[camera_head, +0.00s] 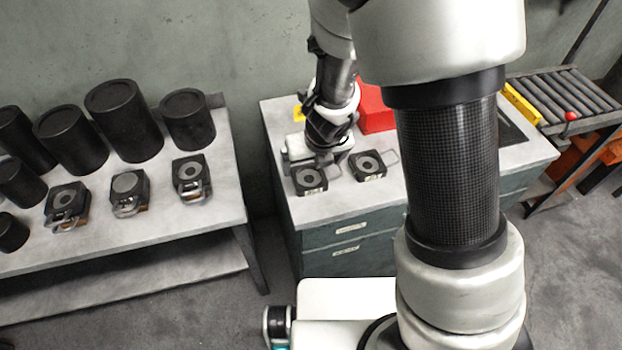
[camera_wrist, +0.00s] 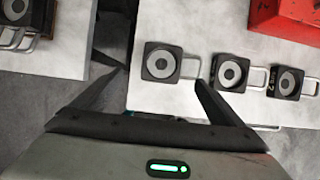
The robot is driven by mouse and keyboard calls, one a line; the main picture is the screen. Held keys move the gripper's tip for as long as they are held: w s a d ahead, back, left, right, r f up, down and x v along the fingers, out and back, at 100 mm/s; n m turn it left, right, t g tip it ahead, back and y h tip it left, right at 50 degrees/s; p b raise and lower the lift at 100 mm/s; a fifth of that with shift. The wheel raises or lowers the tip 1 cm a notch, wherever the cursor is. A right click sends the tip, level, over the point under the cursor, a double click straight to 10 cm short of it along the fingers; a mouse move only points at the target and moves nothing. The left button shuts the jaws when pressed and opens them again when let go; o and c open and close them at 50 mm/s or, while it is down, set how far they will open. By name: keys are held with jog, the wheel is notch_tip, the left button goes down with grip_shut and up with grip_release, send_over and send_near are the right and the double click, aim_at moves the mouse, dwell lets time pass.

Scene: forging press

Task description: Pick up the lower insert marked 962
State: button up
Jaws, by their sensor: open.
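Three dark square blocks, each with a grey ring on top and a wire handle, sit in a row on the workbench in the wrist view: a left one (camera_wrist: 161,63), a middle one (camera_wrist: 232,72) and a right one (camera_wrist: 287,81). Two such blocks (camera_head: 311,180) (camera_head: 368,165) show in the head view, with small pale markings on their front sides. I cannot read 962 on any of them. My gripper (camera_wrist: 161,78) is open and empty. In the wrist view its fingers straddle the left block in the picture; contact is not visible. In the head view my gripper (camera_head: 318,158) is just behind the front-left block.
A red box (camera_head: 376,108) stands at the back of the workbench (camera_head: 345,207). A separate table (camera_head: 160,230) at left holds several black cylinders (camera_head: 124,120) and three more handled blocks (camera_head: 191,179). A roller conveyor (camera_head: 565,95) is at far right. My arm hides part of the bench.

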jog(key=b, duration=0.3)
send_near(309, 176)
jog(key=shift+a+f, duration=0.35)
jog(key=shift+f, duration=0.55)
jog(key=b+x, duration=0.1)
jog(key=x, duration=0.1)
jog(key=b+x, duration=0.1)
jog(key=x, duration=0.1)
jog(key=shift+d+f, duration=0.25)
jog(key=shift+w+a+f+b, duration=0.1)
jog(key=shift+w+f+b, duration=0.15)
jog(key=shift+b, duration=0.1)
jog(key=shift+c, duration=0.4)
jog(key=c, duration=1.8)
jog(key=shift+w+r, duration=0.1)
jog(key=shift+r, duration=0.05)
jog(key=shift+c, duration=1.4)
